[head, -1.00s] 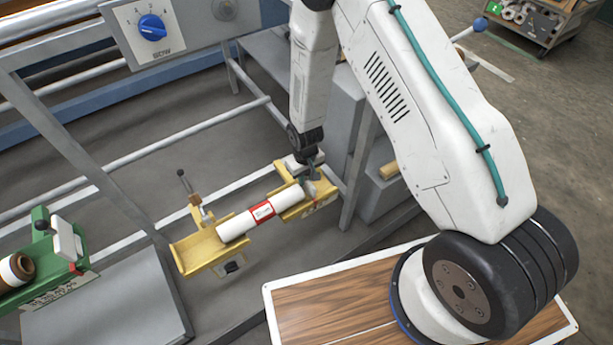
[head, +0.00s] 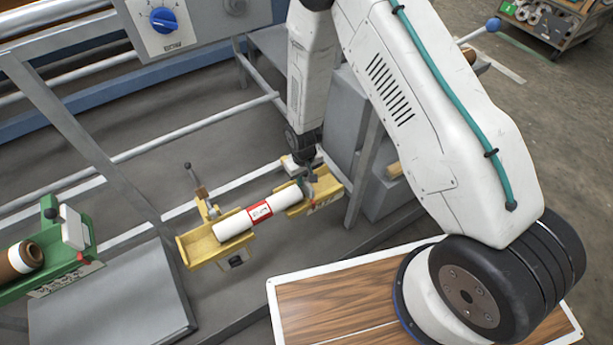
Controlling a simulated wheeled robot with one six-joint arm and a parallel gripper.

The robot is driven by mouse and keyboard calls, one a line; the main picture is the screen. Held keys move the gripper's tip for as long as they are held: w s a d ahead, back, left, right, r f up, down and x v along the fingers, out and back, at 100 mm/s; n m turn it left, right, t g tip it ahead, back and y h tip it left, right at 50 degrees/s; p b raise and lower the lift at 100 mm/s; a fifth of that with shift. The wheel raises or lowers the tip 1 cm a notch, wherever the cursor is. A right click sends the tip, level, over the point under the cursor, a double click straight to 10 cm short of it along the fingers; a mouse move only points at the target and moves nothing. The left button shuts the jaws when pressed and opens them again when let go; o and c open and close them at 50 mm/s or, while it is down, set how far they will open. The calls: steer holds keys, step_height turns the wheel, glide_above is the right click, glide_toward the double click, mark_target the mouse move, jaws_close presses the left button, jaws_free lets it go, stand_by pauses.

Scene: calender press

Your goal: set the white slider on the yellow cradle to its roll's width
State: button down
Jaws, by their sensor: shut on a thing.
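The yellow cradle (head: 203,249) stands in the middle of the head view, its other end plate at the right by my gripper. A white roll (head: 284,199) with a red label (head: 259,211) lies across it. My gripper (head: 306,178) points down at the cradle's right end and is shut on a small part there. That part is mostly hidden by the fingers; a pale block, likely the white slider (head: 289,165), shows just left of them. Whether the slider touches the roll's end cannot be told.
A green cradle (head: 52,276) with a brown roll (head: 22,258) and its own white block (head: 73,228) stands at the left. A lever (head: 195,178) rises behind the yellow cradle. A blue knob (head: 163,20) is on the grey panel above. Rails run behind the cradles.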

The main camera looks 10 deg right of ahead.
steer(key=c, duration=1.2)
jaws_free()
steer(key=shift+r, duration=0.1)
step_height(320, 180, up, 8)
steer(key=shift+f, duration=0.2)
steer(key=shift+s, duration=0.1)
